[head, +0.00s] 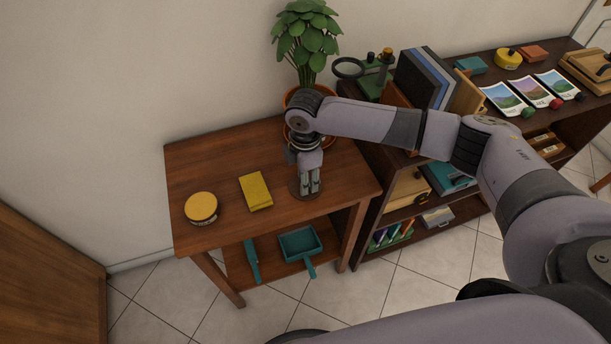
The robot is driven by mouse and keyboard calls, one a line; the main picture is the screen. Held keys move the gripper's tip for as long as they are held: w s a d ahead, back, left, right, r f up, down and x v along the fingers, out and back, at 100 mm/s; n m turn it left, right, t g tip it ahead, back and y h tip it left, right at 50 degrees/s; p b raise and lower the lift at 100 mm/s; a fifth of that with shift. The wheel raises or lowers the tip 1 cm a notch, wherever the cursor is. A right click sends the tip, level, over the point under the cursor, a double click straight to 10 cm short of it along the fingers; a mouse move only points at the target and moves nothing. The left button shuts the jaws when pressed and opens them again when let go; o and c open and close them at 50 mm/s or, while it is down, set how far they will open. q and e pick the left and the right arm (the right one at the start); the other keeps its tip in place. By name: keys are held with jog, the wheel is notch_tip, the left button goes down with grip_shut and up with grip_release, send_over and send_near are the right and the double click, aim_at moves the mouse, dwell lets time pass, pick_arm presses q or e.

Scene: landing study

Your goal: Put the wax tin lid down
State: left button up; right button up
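A round yellow tin (201,207) stands near the left front of the small wooden table (225,150). Its top is yellow and a label shows on its side; I cannot tell whether that top is a lid or wax. My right gripper (309,188) points down at the right part of the table, with its two fingers close together. My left gripper is out of view.
A yellow cloth-like block (255,191) lies between the tin and my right gripper. A potted plant (306,40) stands behind my wrist. A teal dustpan (300,244) is on the lower shelf. A loaded bookcase (372,230) adjoins at right. Bare tabletop lies behind the tin.

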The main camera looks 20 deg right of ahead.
notch_tip(320, 180, up, 12)
jog(key=shift+r, duration=0.2)
dwell(0.4)
dwell(0.4)
